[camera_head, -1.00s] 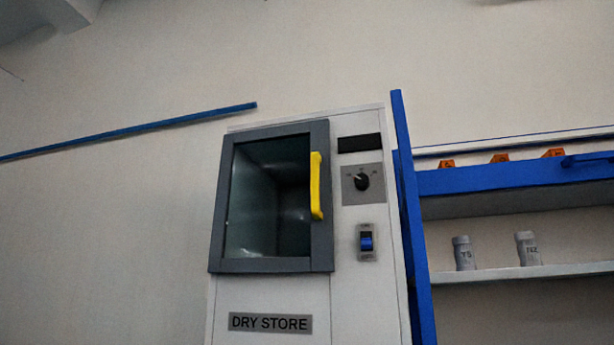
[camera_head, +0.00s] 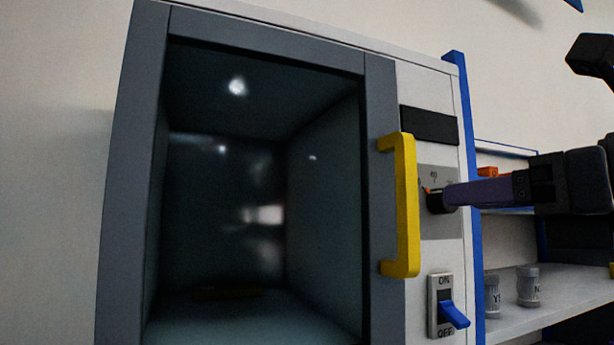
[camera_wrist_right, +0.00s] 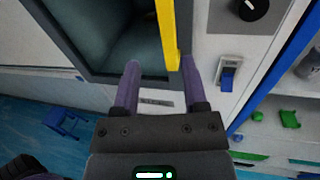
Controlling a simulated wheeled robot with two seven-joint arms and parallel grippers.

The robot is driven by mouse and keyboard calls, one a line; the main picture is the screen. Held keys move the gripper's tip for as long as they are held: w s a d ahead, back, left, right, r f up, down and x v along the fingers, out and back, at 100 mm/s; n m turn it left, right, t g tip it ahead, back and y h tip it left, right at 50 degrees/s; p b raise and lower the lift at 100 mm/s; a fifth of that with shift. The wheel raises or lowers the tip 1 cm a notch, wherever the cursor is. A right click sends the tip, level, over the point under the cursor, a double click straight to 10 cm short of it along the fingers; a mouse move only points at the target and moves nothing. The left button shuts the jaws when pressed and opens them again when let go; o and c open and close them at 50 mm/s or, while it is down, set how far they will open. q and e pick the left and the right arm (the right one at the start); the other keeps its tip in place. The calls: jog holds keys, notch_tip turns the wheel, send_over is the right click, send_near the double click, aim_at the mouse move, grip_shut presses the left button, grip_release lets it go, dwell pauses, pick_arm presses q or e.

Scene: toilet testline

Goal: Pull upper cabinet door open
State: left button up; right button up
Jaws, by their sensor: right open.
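The upper cabinet door (camera_head: 383,110) has a grey frame around a dark glass pane and looks closed. Its yellow vertical handle (camera_head: 408,205) is on the right side of the frame. My right gripper (camera_head: 448,196) comes in from the right, with its fingertip end just right of the handle. In the right wrist view, the gripper (camera_wrist_right: 158,68) is open, and the lower part of the yellow handle (camera_wrist_right: 167,30) shows between the finger lines, nearer the right finger. Whether they touch is unclear. My left gripper is not in view.
On the cabinet's white panel are a dark display (camera_head: 429,124) and a blue rocker switch (camera_head: 452,314), close to the handle. A blue post (camera_head: 466,140) edges the cabinet. A shelf with grey-white jars (camera_head: 528,285) stands at right. Free wall lies left.

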aim_at(413, 194)
jog(key=p+x, duration=0.1)
jog(key=x, duration=0.1)
jog(key=p+x, duration=0.1)
jog(key=x, duration=0.2)
jog(key=r+p+x, duration=0.1)
jog(key=x, duration=0.2)
jog(key=shift+w+d+r, duration=0.1)
jog(key=shift+w+d, duration=0.15)
jog(key=shift+d, duration=0.15)
jog(key=shift+w+a+p, duration=0.2)
jog(key=shift+w+p, duration=0.1)
jog(key=shift+p, duration=0.05)
jog(key=shift+d, duration=0.1)
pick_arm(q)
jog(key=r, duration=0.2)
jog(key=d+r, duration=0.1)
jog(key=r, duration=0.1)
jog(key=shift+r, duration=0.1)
pick_arm(e)
grip_shut()
